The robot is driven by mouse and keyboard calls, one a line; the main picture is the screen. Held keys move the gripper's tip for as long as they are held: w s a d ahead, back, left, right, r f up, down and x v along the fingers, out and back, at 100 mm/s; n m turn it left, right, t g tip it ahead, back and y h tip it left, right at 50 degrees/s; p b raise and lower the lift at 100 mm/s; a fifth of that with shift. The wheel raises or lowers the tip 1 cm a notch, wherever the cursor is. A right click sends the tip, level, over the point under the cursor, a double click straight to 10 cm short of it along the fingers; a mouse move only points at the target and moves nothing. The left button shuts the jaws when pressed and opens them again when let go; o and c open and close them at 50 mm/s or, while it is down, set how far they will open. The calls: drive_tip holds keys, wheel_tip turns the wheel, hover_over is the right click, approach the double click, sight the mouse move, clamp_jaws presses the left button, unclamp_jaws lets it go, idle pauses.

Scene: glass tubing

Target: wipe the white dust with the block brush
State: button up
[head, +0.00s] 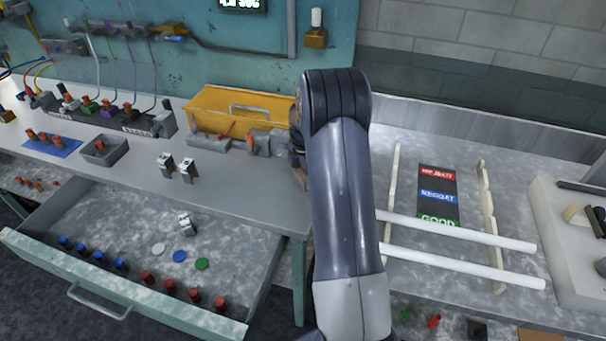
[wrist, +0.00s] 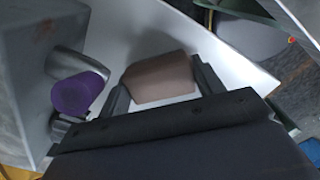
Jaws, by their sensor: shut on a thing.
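In the wrist view my gripper (wrist: 162,88) is shut on a brownish block (wrist: 160,76), which I take to be the block brush. The block sits between the two dark fingers, over or against a pale surface. Its underside and any bristles are hidden. I cannot make out white dust in either view.
A purple cylinder (wrist: 78,95) on a metal fitting is close left of my gripper. A yellow toolbox (head: 236,108) stands at the bench's back. An open drawer (head: 130,205) juts out in front. White tubes (head: 460,266) lie across rails on the right bench.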

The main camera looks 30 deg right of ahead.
drive_tip(key=shift+w+r+p, duration=0.15)
drive_tip(key=shift+r+p, duration=1.25)
drive_tip(key=shift+r, duration=1.4)
drive_tip(key=shift+r+p, duration=0.95)
drive_tip(key=shift+r, duration=0.55)
